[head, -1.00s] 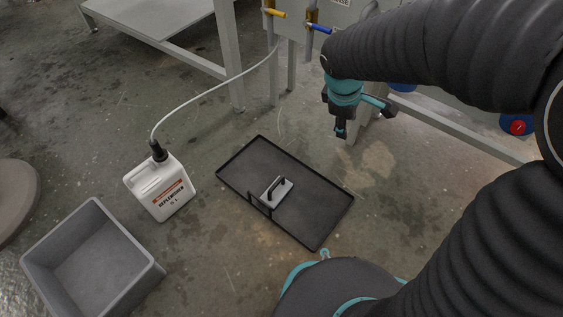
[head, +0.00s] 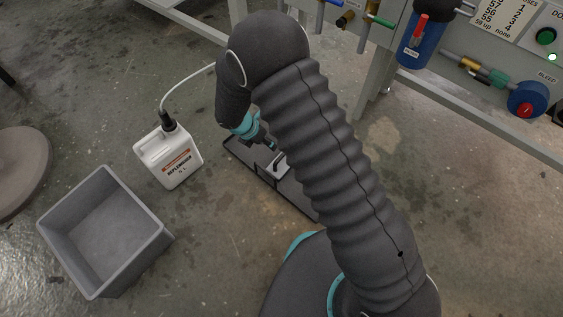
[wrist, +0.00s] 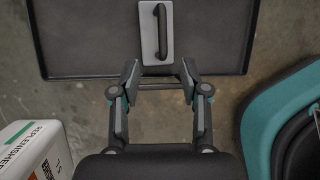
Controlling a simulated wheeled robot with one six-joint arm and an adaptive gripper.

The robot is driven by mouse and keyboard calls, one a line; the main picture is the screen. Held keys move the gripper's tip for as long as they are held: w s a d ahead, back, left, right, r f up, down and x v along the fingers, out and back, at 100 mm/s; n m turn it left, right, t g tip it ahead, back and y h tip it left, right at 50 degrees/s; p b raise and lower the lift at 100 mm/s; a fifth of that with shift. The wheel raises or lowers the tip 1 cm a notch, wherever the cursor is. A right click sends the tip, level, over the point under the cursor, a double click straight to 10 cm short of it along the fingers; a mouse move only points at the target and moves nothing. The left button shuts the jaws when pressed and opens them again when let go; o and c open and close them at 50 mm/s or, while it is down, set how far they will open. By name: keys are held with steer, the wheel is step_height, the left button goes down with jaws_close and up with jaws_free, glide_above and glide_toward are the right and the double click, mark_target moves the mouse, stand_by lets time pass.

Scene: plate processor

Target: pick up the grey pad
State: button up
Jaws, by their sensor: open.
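The grey pad (wrist: 150,48) is a light grey rectangular block with a black bar handle on top. In the head view the pad (head: 283,167) shows partly, beside my gripper. My gripper (wrist: 159,72) is open and empty. In the wrist view its fingertips are just below the pad's near end, spread to about the pad's width. The head view shows my gripper (head: 268,146) above the tray; my arm hides much of the tray.
A white replenisher jug (head: 170,156) with a hose stands left of the tray. An empty grey bin (head: 105,235) is at the lower left. A machine frame with pipes, valves and a blue canister (head: 424,42) stands behind at the right. Floor between bin and tray is clear.

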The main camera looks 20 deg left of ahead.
steer(key=b+x, duration=0.1)
steer(key=x, duration=0.7)
steer(key=shift+f, duration=0.3)
steer(key=shift+d+b+x, duration=0.2)
steer(key=shift+b+x, duration=0.65)
steer(key=shift+x, duration=1.85)
steer(key=shift+s+r, duration=0.1)
jaws_close()
